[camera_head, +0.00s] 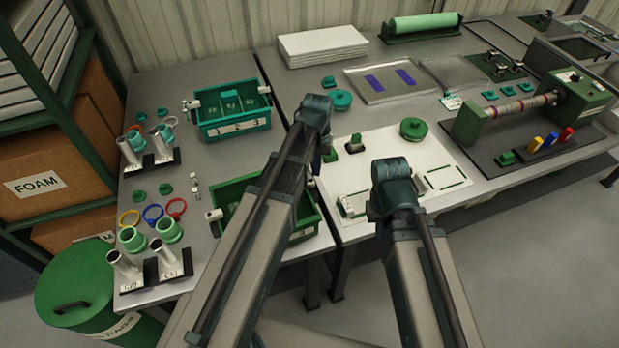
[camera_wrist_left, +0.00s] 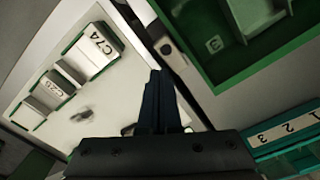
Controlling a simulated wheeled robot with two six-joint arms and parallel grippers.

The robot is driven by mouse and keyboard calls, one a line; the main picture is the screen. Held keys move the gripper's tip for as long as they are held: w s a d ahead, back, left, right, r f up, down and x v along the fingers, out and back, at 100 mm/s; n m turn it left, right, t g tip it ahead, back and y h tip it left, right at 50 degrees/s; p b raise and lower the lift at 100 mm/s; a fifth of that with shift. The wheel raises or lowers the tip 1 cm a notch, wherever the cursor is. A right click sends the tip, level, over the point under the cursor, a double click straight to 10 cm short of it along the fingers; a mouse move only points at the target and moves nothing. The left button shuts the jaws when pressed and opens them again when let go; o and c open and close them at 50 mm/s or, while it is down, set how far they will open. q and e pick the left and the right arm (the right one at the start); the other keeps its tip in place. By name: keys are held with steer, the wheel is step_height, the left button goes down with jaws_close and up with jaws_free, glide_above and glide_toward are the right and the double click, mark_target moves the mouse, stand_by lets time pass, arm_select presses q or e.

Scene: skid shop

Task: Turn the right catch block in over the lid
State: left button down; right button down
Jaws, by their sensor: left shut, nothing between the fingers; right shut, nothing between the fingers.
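The green crate (camera_head: 305,228) stands at the near edge of the left table, partly behind my left arm. Its open top with a compartment marked 3 shows in the left wrist view (camera_wrist_left: 218,70). The right catch block (camera_wrist_left: 172,52), a pale grey bar with a round pivot, lies along the outside of the crate's edge there, not over the interior. I cannot make out a lid. My left gripper (camera_wrist_left: 158,80) is shut and empty, its tips close to the catch block; contact is unclear. A left catch block (camera_head: 213,215) shows in the head view. My right gripper is hidden behind its arm.
A teal crate (camera_head: 234,128) with numbered compartments stands behind; its front label shows in the left wrist view (camera_wrist_left: 285,128). A white board (camera_head: 385,150) with parts lies right of the green crate. Cups and rings (camera_head: 153,213) fill the left table side.

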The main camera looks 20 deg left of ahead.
arm_select(q)
steer(key=shift+s+a, duration=0.6)
steer(key=shift+a, duration=0.35)
stand_by(1.1)
steer(key=shift+s+a, duration=0.3)
steer(key=shift+s, duration=0.3)
stand_by(0.5)
steer(key=shift+r, duration=0.1)
step_height(320, 180, up, 7)
steer(key=p, duration=0.7)
steer(key=shift+w, duration=0.1)
steer(key=s+d+m+y, duration=0.1)
steer(key=s+d+m, duration=0.3)
steer(key=s+d, duration=0.7)
steer(key=s, duration=0.3)
steer(key=shift+m, duration=0.3)
steer(key=shift+s+d, duration=0.1)
